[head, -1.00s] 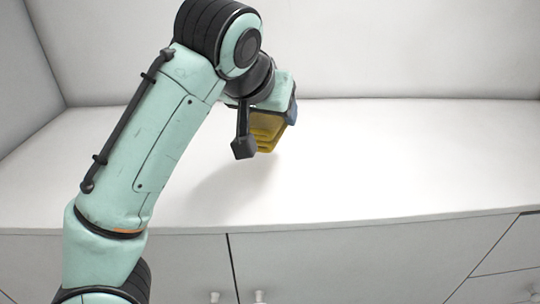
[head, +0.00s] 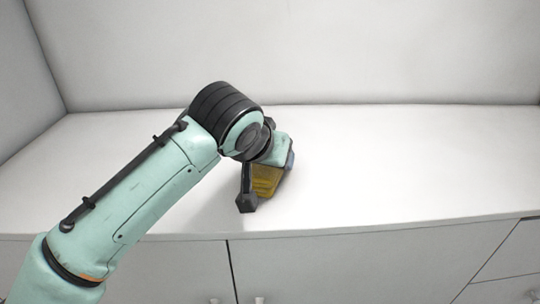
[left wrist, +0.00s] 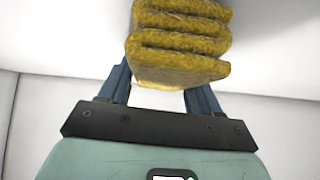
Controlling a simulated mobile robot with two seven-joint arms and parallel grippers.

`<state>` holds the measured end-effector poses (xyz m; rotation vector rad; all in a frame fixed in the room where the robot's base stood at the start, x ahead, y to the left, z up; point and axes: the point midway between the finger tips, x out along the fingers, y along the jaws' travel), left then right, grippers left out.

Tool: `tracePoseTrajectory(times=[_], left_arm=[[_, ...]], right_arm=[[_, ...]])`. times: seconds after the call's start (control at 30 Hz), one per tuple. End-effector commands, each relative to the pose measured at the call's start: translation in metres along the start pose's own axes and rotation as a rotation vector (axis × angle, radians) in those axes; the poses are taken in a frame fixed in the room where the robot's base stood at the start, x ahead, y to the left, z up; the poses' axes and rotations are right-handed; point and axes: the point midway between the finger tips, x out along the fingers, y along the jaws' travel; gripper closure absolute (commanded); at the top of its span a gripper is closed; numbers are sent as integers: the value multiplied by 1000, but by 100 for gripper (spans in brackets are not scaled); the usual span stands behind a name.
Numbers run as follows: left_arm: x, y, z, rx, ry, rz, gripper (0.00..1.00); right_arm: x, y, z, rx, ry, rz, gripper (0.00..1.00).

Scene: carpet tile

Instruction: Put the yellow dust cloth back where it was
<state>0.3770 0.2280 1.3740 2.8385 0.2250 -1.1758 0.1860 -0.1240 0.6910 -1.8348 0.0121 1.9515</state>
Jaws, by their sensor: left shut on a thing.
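The yellow dust cloth (head: 266,180) is a folded, layered stack. My left gripper (head: 268,190) is shut on it, low over the white counter top near its front edge. In the left wrist view the cloth (left wrist: 178,40) sits between the two blue fingers of the gripper (left wrist: 160,82), its folds facing the camera. In the head view the gripper and arm hide part of the cloth, and I cannot tell whether it touches the counter. My right gripper is not in view.
The white counter top (head: 400,160) is bare, with wide free room to the right and behind. A back wall (head: 330,50) and a left side wall (head: 25,80) bound it. Cabinet fronts (head: 340,265) with small knobs lie below the front edge.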

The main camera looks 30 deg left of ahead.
Motion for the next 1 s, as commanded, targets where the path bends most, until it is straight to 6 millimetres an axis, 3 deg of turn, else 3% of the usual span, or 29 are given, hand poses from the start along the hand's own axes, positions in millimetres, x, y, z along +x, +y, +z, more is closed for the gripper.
tracePoseTrajectory(times=[0.37, 0.4, 0.47, 0.87, 1.0], left_arm=[[4, 0, 4, 1, -2, 0, 71], [4, 0, 4, 1, -1, 0, 31], [4, 0, 4, 1, -1, 0, 12], [1, 0, 1, 1, 2, 0, 12], [-19, 1, 2, 0, 5, 3, 12]], right_arm=[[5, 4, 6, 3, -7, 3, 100], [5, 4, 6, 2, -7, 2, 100], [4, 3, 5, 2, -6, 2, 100], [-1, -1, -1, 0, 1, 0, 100], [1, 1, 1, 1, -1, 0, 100]])
